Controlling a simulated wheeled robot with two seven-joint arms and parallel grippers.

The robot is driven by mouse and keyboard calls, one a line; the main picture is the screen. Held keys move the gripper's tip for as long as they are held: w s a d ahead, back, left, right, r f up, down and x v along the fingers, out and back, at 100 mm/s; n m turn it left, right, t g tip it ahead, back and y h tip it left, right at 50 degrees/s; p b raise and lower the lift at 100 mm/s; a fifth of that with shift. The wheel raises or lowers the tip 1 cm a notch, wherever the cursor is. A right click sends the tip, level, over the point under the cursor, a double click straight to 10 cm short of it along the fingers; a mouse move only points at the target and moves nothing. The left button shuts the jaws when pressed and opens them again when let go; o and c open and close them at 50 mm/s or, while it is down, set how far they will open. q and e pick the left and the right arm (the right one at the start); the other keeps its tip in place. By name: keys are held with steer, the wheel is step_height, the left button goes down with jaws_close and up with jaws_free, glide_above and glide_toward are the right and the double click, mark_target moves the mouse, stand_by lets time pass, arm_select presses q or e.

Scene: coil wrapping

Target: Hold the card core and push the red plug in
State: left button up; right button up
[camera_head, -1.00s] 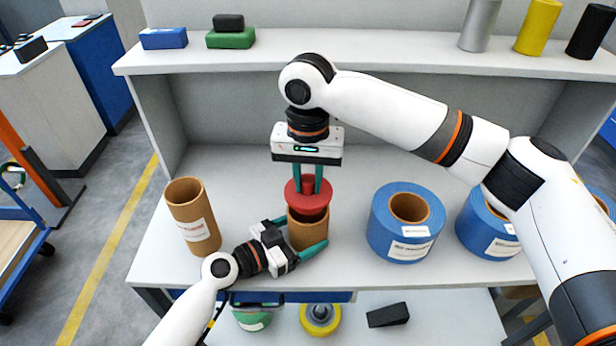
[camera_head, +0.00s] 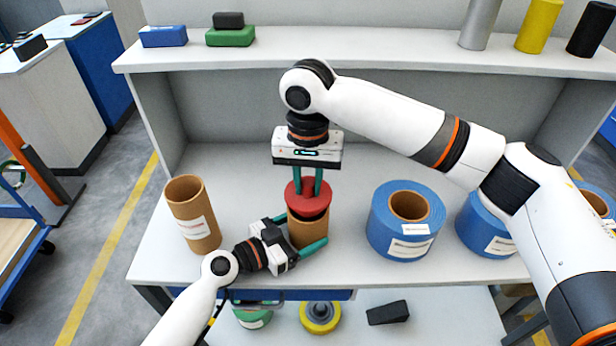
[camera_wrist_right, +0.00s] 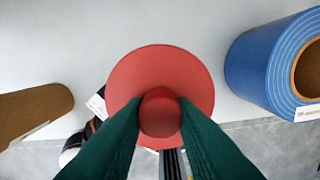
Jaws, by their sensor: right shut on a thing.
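The card core (camera_head: 308,231) is a short brown tube standing upright on the bench. My left gripper (camera_head: 299,236) has its teal fingers on either side of the core, shut on it low down. The red plug (camera_head: 308,201) is a round flange with a knob, directly over the core's top opening. My right gripper (camera_head: 308,184) points down, shut on the plug's knob. The red plug in the right wrist view (camera_wrist_right: 160,80) hides the core below it. I cannot tell whether the plug's underside is inside the core or just above it.
A taller brown tube (camera_head: 193,217) stands at the left of the bench. A blue coil (camera_head: 393,232) stands right of the core, with another blue coil (camera_head: 481,225) beyond it. A shelf (camera_head: 370,54) runs above the bench's back. Bare bench lies behind the core.

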mark_target(308, 183)
steer(key=shift+f, duration=1.6)
steer(key=o, duration=1.1)
step_height(308, 183, up, 12)
arm_select(q)
steer(key=o, duration=0.7)
steer(key=shift+o, duration=0.2)
